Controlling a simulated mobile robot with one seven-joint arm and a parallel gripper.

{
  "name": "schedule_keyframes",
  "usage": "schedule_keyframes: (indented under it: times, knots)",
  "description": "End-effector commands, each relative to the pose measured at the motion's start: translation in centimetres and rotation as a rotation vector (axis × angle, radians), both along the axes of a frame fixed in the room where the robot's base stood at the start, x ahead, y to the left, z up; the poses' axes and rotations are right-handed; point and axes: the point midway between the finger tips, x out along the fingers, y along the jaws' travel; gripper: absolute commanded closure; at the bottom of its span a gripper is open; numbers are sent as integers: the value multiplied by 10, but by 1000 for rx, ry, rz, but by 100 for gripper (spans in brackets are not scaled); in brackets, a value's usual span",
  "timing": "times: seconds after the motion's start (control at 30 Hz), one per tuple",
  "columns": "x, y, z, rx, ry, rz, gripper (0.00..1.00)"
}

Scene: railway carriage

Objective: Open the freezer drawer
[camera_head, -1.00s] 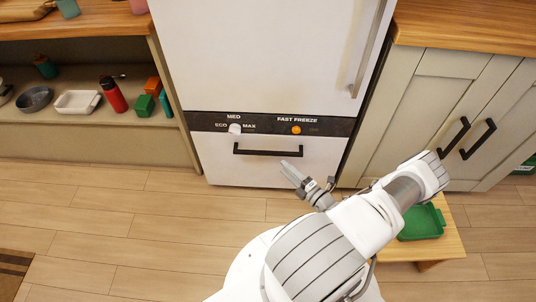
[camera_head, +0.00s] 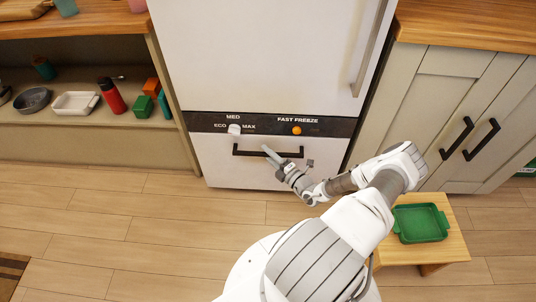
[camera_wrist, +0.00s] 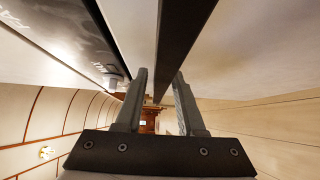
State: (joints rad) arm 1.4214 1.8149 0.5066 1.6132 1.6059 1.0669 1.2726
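The freezer drawer (camera_head: 225,172) is the white bottom front of the fridge, flush under the black control strip. Its black bar handle (camera_head: 246,153) runs across its upper part; the handle's right part is partly behind my gripper. My gripper (camera_head: 269,151) is at the middle of the handle in the head view. In the wrist view the fingers of my gripper (camera_wrist: 160,74) are spread, and the dark handle (camera_wrist: 181,35) runs between them with a gap visible at the left finger. I cannot tell whether either finger touches the bar.
The control strip (camera_head: 265,124) has a white knob (camera_head: 234,129) and an orange button (camera_head: 297,130). The upper fridge door (camera_head: 255,60) is shut. A low wooden stool (camera_head: 452,243) with a green tray (camera_head: 442,233) stands right of my arm. Floor is clear at left.

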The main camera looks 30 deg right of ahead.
Motion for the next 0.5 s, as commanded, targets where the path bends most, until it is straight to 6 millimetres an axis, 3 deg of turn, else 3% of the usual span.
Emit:
schedule_keyframes:
  times: [0.03, 0.2, 0.5]
  knots:
    - [0, 0, 0, 0, 0, 0, 73]
    - [0, 0, 0, 0, 0, 0, 100]
    - [0, 0, 0, 0, -1, 0, 100]
